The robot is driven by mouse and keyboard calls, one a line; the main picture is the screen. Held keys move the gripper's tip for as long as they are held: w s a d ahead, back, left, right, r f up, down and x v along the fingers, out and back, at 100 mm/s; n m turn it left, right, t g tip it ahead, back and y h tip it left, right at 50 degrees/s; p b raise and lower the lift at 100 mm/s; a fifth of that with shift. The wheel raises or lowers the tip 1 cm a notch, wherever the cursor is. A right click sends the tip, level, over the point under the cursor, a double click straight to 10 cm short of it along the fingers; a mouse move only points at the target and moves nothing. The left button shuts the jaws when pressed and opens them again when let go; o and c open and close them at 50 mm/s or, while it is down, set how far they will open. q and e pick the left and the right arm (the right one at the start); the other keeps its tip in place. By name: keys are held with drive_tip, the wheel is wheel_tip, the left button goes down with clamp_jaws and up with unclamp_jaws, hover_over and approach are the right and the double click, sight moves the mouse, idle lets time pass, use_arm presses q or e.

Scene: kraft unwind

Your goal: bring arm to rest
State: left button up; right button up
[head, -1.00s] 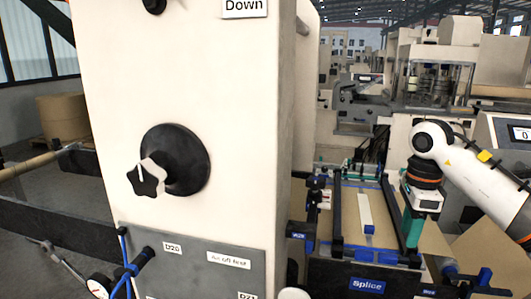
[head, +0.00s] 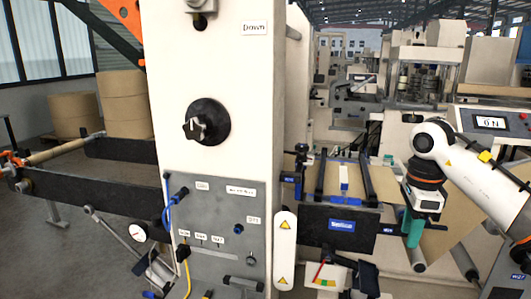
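My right arm (head: 480,185) comes in from the right edge, bent at a white elbow, with a dark, orange-ringed wrist pointing down. Its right gripper (head: 412,232) has teal fingers and hangs low, in front of the right side of the splice table in this view. No object shows in it. The fingers overlap from this angle, so I cannot see a gap between them. My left gripper does not show in the head view.
A tall cream machine cabinet (head: 230,85) with a black knob (head: 207,122) fills the left middle. The splice table (head: 326,183) with a blue label (head: 342,225) lies right of it. Brown paper rolls (head: 123,108) stand at the left. Grey floor (head: 65,235) shows at the lower left.

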drive_tip(key=w+a+f+m+y, duration=0.2)
drive_tip(key=a+f+m+y, duration=0.2)
drive_tip(key=a+f+y, duration=0.4)
drive_tip(key=w+a+f+m+y, duration=0.25)
drive_tip(key=a+f+y, duration=0.25)
drive_tip(key=a+f, duration=0.45)
wheel_tip(320, 180, down, 21)
drive_tip(key=d+m+t+h, duration=0.1)
drive_tip(key=d+m+t, duration=0.2)
drive_tip(key=m+t, duration=1.35)
drive_tip(key=s+d+f+m+g+h, duration=0.45)
drive_tip(key=s+f+m, duration=0.5)
drive_tip(key=f, duration=0.25)
drive_tip(key=s+d+f+m+g+h, duration=0.3)
drive_tip(key=s+f+m+h, duration=0.2)
drive_tip(key=s+f+m, duration=0.45)
drive_tip(key=s+f+m+g, duration=0.2)
drive_tip(key=s+f, duration=0.2)
drive_tip(key=s, duration=0.7)
drive_tip(key=s+f+m+g+h, duration=0.1)
drive_tip(key=s+f, duration=0.4)
drive_tip(key=s, duration=0.6)
drive_tip(key=s+f+m+g+h, duration=0.1)
drive_tip(key=s+f+m+g, duration=0.2)
drive_tip(key=s, duration=0.8)
drive_tip(key=shift+s+d+f+m+g, duration=0.3)
drive_tip(key=shift+s+d+f+g, duration=0.1)
drive_tip(key=shift+f+g, duration=0.6)
drive_tip(key=shift+s+h, duration=0.1)
drive_tip(key=shift+h, duration=0.15)
